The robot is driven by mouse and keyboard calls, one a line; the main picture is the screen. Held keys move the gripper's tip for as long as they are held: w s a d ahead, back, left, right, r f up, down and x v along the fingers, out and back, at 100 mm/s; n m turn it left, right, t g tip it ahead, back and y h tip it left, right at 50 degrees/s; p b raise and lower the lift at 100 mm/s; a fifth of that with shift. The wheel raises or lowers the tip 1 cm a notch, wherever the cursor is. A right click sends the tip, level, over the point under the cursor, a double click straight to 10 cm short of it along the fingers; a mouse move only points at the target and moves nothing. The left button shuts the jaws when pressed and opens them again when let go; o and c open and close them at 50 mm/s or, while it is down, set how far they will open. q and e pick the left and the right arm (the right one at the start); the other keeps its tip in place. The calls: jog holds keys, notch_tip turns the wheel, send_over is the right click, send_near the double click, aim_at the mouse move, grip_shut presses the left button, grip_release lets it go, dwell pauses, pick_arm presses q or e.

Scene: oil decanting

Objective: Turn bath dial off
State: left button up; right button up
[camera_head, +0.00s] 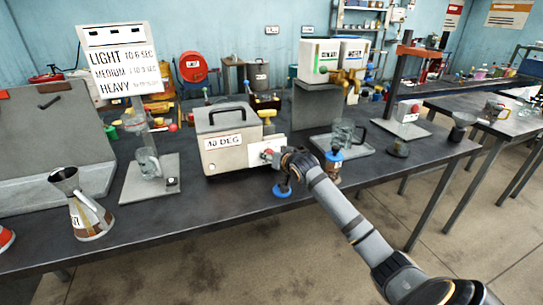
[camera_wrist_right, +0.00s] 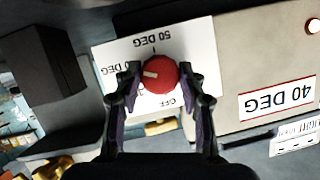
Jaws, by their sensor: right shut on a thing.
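The bath is a grey box (camera_head: 228,158) with a black top handle and a "40 DEG" label, on the dark table in the head view. Its red dial (camera_wrist_right: 165,80) is on a white plate (camera_wrist_right: 200,50) marked "50 DEG", "40 DEG" and "OFF" in the right wrist view. The dial's white mark points left, towards the "40 DEG" side and away from "OFF". My right gripper (camera_wrist_right: 160,73) has one finger on each side of the dial and is shut on it. My left gripper is out of view.
A glass jug (camera_head: 148,163) on a plate and a metal funnel-topped can (camera_head: 90,215) stand left of the bath. Another glass jug (camera_head: 343,135) stands to the right. The table's front strip is mostly clear.

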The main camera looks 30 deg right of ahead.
jog(key=shift+a+r+n+h+p, duration=0.1)
jog(key=shift+r+n+h+p, duration=0.15)
jog(key=shift+n+h+p, duration=0.65)
jog(key=shift+n+p, duration=0.4)
jog(key=shift+p, duration=0.4)
jog(key=shift+a+f+n+g+h+p, duration=0.15)
jog(key=shift+n+g+h+p, duration=0.15)
jog(key=shift+n+h+p, duration=0.45)
jog(key=shift+f+n+h, duration=0.15)
jog(key=shift+n+h, duration=0.5)
jog(key=shift+n, duration=0.5)
jog(key=shift+w+a+f+n+h+b, duration=0.1)
jog(key=shift+n+h+b, duration=0.2)
jog(key=shift+n+h, duration=0.5)
jog(key=shift+f+n+h+b, duration=0.15)
jog(key=shift+n+h+b, duration=0.35)
jog(key=shift+n, duration=0.7)
jog(key=n+t+h+b, duration=0.1)
jog(key=n+b, duration=0.2)
jog(key=shift+f, duration=0.15)
jog(key=shift+n+t+h+b, duration=0.45)
jog(key=shift+n+b, duration=0.35)
jog(key=shift+n, duration=0.5)
